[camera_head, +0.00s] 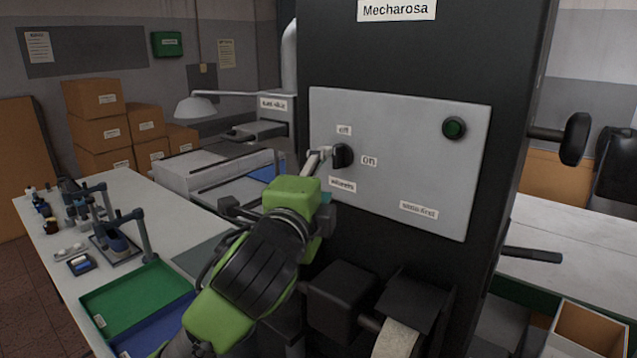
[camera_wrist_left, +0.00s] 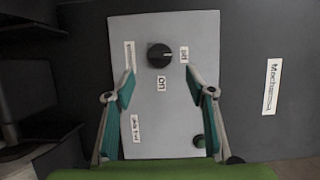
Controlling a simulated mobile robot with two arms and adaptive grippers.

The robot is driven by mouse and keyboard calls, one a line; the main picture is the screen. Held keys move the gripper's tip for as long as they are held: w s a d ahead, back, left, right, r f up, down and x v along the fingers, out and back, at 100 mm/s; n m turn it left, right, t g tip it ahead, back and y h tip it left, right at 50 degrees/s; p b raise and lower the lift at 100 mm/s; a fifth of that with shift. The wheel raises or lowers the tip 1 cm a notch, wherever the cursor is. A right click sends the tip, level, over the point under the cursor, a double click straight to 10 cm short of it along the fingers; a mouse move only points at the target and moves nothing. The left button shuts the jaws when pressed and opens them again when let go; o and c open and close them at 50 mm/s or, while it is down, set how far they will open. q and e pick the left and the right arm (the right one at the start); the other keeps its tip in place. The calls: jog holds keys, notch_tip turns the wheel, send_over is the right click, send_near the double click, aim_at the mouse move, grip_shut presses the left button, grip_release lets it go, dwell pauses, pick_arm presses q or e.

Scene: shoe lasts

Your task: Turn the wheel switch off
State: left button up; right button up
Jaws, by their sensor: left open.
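The wheel switch is a round black knob (camera_head: 343,156) on a light grey panel (camera_head: 400,110) of the black machine. It also shows in the left wrist view (camera_wrist_left: 159,56). An "off" label (camera_head: 344,130) is above it and an "on" label (camera_head: 369,161) to its right. Which label the knob points at is too small to tell surely. My left gripper (camera_head: 326,157) is in front of the knob; in the left wrist view it is open (camera_wrist_left: 160,74), fingers on either side of the knob with gaps, nothing held. My right gripper is not in view.
A green button (camera_head: 454,128) sits at the panel's upper right. A black handwheel (camera_head: 575,139) and a lever (camera_head: 533,255) stick out on the right. A workbench (camera_head: 130,190) with a green tray (camera_head: 130,298) is at left. Cardboard boxes (camera_head: 100,130) stand behind.

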pick_arm(q)
jog(key=shift+v, duration=1.15)
